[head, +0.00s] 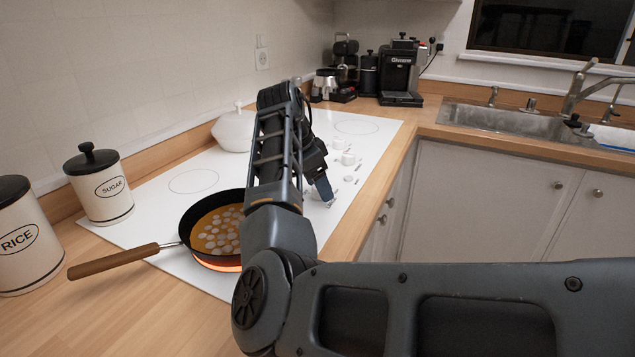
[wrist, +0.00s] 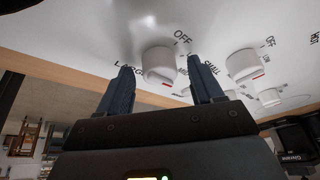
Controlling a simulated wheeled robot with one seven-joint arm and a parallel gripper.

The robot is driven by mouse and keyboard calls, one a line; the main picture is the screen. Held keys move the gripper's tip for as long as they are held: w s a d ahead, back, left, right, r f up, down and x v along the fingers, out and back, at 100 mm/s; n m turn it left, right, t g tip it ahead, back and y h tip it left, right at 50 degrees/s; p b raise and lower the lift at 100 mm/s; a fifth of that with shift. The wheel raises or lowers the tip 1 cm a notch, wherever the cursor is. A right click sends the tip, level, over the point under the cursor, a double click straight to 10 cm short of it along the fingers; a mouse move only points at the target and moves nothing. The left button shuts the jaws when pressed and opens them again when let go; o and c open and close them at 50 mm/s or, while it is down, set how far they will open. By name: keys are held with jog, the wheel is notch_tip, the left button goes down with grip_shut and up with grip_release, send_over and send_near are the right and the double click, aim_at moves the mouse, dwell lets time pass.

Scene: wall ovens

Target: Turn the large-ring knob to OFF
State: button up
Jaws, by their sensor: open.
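A white round knob (wrist: 158,62) with a red mark on its lower edge is in the wrist view. "OFF" is printed to its upper right, and a partly hidden word, seemingly "LARGE", to its left. The red mark is away from "OFF". My gripper (wrist: 163,76) is open, its two dark fingers on either side of the knob in the picture; I cannot tell if they touch it. In the head view my gripper (head: 325,190) points down at the white cooktop (head: 215,160), and my arm hides the knob there.
Other knobs (wrist: 243,65) sit to the right. A pan (head: 185,240) of sliced food stands over a glowing orange ring. A white pot (head: 233,130) is behind my arm. Canisters (head: 103,190) stand left; a coffee machine (head: 401,75) and sink (head: 510,122) are at the back.

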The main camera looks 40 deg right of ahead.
jog(key=c, duration=1)
jog(key=shift+c, duration=0.2)
jog(key=shift+s+n+p, duration=0.1)
jog(key=shift+n+p, duration=0.2)
jog(key=shift+p, duration=0.1)
jog(key=n+p, duration=0.1)
jog(key=n+t+p, duration=0.1)
jog(key=n+p, duration=0.1)
jog(key=p, duration=0.1)
jog(key=shift+s+d+r+n+t, duration=0.1)
jog(key=shift+r+n+t, duration=0.2)
jog(key=shift+t, duration=0.1)
jog(key=n+t+p, duration=0.1)
jog(key=n+p, duration=0.1)
jog(key=n+t+p, duration=0.1)
jog(key=n+p, duration=0.2)
jog(key=shift+s+f+n+y, duration=0.1)
jog(key=shift+s+n+y, duration=0.05)
jog(key=shift+n+y, duration=0.15)
jog(key=n+t+y+p, duration=0.1)
jog(key=n, duration=0.2)
jog(key=shift+d+f, duration=0.1)
jog(key=shift+f, duration=0.05)
jog(key=shift+d+n+t+y, duration=0.15)
jog(key=shift+n+y, duration=0.25)
jog(key=shift+n, duration=0.85)
jog(key=shift+a+n+t+y, duration=0.1)
jog(key=shift+n+t+y, duration=0.25)
jog(key=shift+n, duration=0.9)
